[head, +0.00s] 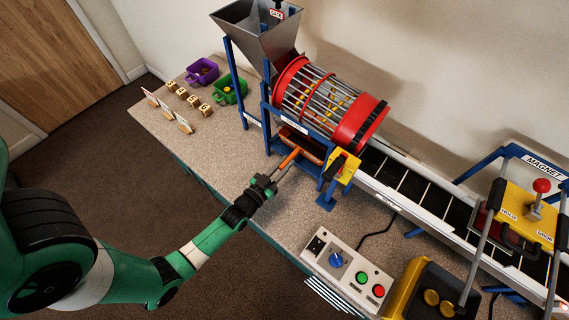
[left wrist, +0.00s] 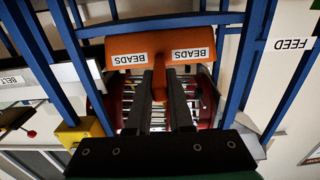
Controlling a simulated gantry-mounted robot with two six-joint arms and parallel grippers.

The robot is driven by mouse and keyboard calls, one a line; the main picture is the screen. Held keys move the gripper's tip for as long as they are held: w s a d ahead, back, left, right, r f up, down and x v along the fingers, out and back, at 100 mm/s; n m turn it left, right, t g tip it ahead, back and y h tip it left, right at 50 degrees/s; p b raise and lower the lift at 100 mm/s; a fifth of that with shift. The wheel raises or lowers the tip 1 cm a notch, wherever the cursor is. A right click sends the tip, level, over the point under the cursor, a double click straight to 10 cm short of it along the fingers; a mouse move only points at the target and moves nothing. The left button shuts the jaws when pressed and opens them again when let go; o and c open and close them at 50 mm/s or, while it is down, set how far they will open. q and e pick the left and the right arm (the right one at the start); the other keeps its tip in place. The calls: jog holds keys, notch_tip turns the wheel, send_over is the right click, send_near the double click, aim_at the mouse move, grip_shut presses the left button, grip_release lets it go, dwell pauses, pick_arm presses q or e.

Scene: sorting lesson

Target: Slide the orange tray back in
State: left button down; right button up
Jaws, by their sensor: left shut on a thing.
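The orange tray (head: 306,148) sits low in the blue frame beneath the red-ended drum. Its orange handle points out toward the table's front edge. In the left wrist view, the tray's orange front (left wrist: 142,46) carries two BEADS labels, upside down. My left gripper (head: 277,175) is shut on the tray's handle, and the two dark fingers (left wrist: 173,82) stand on either side of it. The tray's far part is hidden under the drum and frame, so I cannot tell how deep it sits. My right gripper is not in view.
Blue frame posts (left wrist: 244,65) stand close on both sides of the tray. The sieve drum (head: 322,98) is above it, and a yellow plate (head: 343,167) is just right. A control box (head: 345,270) stands at the front.

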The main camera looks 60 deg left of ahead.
pick_arm(q)
jog(key=shift+f, duration=0.2)
jog(key=c, duration=0.7)
grip_release()
jog(key=shift+c, duration=0.2)
jog(key=p+v, duration=0.1)
jog(key=v, duration=1)
jog(key=shift+s+d+p, duration=0.15)
jog(key=shift+s+p, duration=0.1)
jog(key=shift+p, duration=0.15)
